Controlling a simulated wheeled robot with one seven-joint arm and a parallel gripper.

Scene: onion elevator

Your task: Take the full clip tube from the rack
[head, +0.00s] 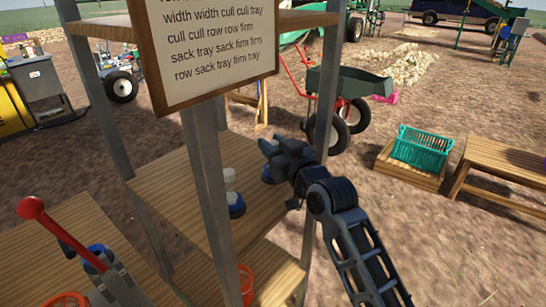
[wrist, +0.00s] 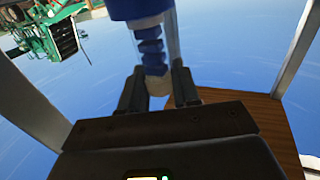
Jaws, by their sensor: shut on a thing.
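My gripper (head: 268,150) is at the rack's (head: 150,185) middle shelf, beside the right-hand post. In the wrist view its fingers (wrist: 158,88) are shut on a clear clip tube (wrist: 151,45) with blue clips stacked inside, a blue collar at one end and a pale tip between the fingers. In the head view only the blue base of this tube (head: 268,176) shows clearly below my gripper; I cannot tell whether it touches the shelf. Another tube with white parts and a blue base (head: 236,206) stands upright on the shelf to the left.
A sign board (head: 215,50) hangs at the rack's front, and a front post (head: 210,190) stands close to the left tube. An orange-red container (head: 245,283) is on the lower shelf. A red-knobbed lever (head: 31,208) is at left. A green crate (head: 420,150) and bench (head: 505,165) stand right.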

